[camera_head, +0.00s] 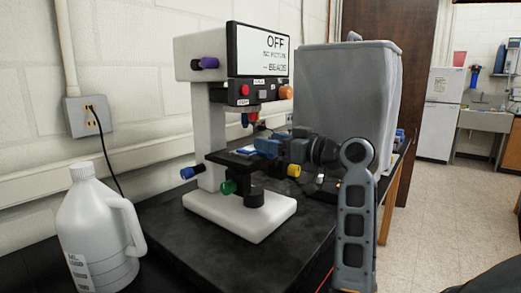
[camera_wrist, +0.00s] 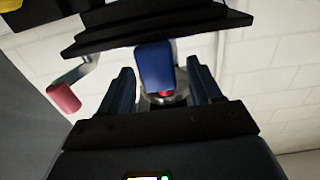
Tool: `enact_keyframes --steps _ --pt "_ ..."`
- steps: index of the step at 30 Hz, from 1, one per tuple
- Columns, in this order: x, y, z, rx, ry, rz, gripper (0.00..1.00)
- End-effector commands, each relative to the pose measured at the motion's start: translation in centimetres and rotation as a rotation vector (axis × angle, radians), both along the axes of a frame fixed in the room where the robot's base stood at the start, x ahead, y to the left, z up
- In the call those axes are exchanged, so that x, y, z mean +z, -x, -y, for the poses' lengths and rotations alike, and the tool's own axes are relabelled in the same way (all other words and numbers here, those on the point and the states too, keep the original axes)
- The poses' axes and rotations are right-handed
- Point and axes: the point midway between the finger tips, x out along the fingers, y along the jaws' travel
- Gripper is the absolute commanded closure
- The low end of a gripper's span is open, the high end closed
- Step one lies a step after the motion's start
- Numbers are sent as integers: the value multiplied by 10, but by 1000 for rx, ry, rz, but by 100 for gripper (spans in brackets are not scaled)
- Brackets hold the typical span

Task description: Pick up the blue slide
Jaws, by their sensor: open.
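The microscope (camera_head: 210,130) stands on the black bench, white with a black stage (camera_head: 232,158). The blue slide (camera_head: 246,153) shows as a small blue patch on that stage, partly hidden by my gripper. My gripper (camera_head: 266,148) reaches in from the right at stage height, close to the slide. In the wrist view the open fingers of my gripper (camera_wrist: 163,85) stand on either side of a blue piece (camera_wrist: 155,67), which looks like the slide. I cannot tell whether either finger touches it. A silver and red part shows behind it.
Black plates (camera_wrist: 155,30) of the microscope lie close beyond my fingertips. A red knob (camera_wrist: 63,97) sticks out at left in the wrist view. A grey covered box (camera_head: 345,90) stands behind my arm. A white jug (camera_head: 95,230) stands at the front left.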

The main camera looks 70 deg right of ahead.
Motion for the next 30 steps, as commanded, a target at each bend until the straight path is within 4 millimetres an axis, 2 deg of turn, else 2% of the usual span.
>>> enact_keyframes --steps 2,18,30 --pt "0 0 0 0 0 0 42" --pt "0 0 0 0 0 0 92" --pt "7 0 0 0 0 1 92"
